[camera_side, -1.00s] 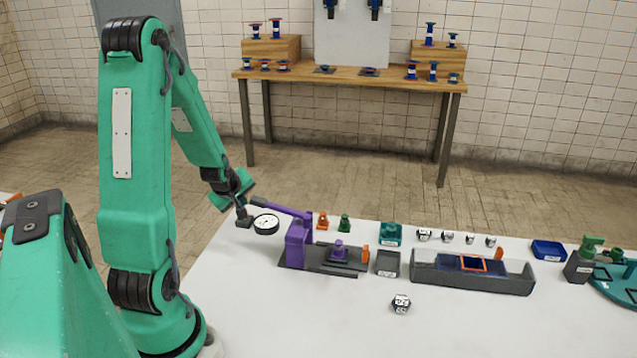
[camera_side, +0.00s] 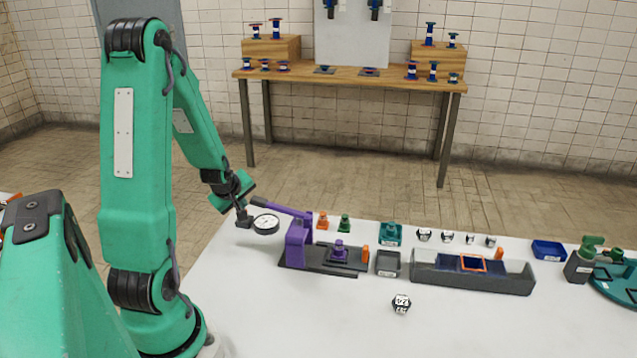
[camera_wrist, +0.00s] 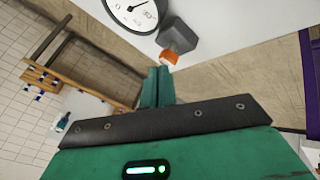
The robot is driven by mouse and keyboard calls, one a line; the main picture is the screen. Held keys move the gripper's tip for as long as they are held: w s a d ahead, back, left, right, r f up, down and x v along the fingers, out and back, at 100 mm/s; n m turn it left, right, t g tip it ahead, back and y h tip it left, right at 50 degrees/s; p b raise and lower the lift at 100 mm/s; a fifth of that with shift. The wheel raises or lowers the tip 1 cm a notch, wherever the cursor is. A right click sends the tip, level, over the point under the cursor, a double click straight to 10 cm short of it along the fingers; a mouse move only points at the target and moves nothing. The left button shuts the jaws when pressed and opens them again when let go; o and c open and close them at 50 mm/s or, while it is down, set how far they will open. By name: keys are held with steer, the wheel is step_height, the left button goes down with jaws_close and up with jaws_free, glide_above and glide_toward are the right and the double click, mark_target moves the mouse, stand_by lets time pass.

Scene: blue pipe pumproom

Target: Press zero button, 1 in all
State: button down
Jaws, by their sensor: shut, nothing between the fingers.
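A dial gauge (camera_side: 266,224) with a white round face and dark rim is at the left part of the white table. A dark grey block (camera_side: 243,221) sits at its left side. The wrist view shows the gauge face (camera_wrist: 128,12) with its needle at the top, and the grey block (camera_wrist: 180,36) with an orange button (camera_wrist: 170,57) on its near end. My gripper (camera_wrist: 158,74) is shut and empty, its fingertips close to the orange button; I cannot tell if they touch. In the side view my gripper (camera_side: 239,208) is just above the grey block.
A purple lever press (camera_side: 298,242) stands right of the gauge, its handle (camera_side: 280,207) reaching toward it. A grey bin (camera_side: 388,263), a long tray (camera_side: 520,277) and a numbered block (camera_side: 401,303) lie farther right.

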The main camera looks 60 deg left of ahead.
steer(key=shift+f, duration=0.75)
stand_by(0.9)
steer(key=shift+r, duration=1.35)
steer(key=shift+r, duration=0.1)
steer(key=shift+r, duration=2.45)
steer(key=shift+d, duration=0.1)
